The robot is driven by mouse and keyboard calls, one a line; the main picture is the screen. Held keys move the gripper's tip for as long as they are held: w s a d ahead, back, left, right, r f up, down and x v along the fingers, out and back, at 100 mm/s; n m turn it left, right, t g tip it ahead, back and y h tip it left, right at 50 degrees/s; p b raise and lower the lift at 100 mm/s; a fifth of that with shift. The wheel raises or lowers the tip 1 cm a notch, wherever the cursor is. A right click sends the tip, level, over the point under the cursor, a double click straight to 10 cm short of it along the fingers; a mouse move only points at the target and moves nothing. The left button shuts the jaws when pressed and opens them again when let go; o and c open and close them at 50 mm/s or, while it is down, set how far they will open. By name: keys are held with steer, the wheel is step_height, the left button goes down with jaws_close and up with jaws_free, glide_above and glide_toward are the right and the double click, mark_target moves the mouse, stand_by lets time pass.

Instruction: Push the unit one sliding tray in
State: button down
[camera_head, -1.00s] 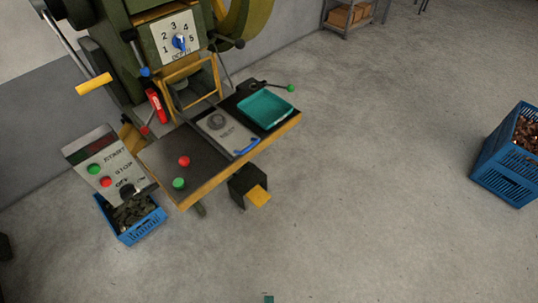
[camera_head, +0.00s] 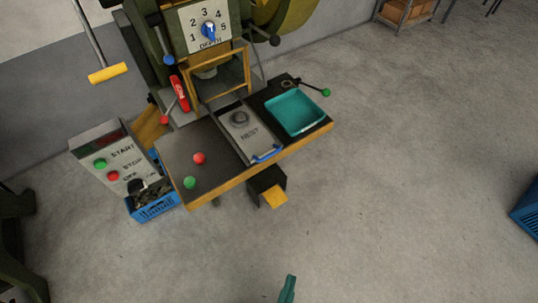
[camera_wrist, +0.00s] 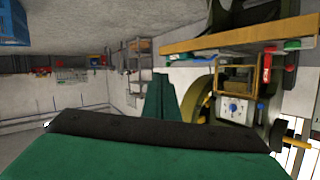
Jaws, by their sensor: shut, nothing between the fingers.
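The sliding tray (camera_head: 251,143) is a grey plate marked NEST with a round grey seat and a blue handle (camera_head: 267,153) at its front end. It lies on the press table, stretching from below the yellow guard frame (camera_head: 219,76) to the table's front edge. My gripper is green; its tip (camera_head: 287,290) shows at the bottom of the head view, over floor and well apart from the tray. In the wrist view my gripper's fingers (camera_wrist: 160,97) are together and empty. The tray itself cannot be made out in the upside-down wrist view.
A teal bin (camera_head: 294,113) stands right of the tray. Red (camera_head: 199,158) and green (camera_head: 190,182) buttons are on the table left of it. A START/STOP panel (camera_head: 110,160) and blue crate (camera_head: 155,207) stand at left. The floor in front is clear.

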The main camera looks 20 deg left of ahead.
steer(key=w+d+f+m+g+y, duration=0.1)
steer(key=w+f+m, duration=0.3)
steer(key=f, duration=0.4)
steer(key=w+d+f+m+g, duration=0.1)
steer(key=w+f+m+g, duration=0.15)
steer(key=f+m, duration=0.35)
steer(key=m+y, duration=1.3)
glide_toward(254, 147)
steer(key=shift+w+a+f, duration=0.5)
steer(key=shift+a, duration=0.1)
steer(key=x, duration=0.9)
steer(key=shift+s+r, duration=0.1)
steer(key=shift+r, duration=0.05)
steer(key=shift+d, duration=0.1)
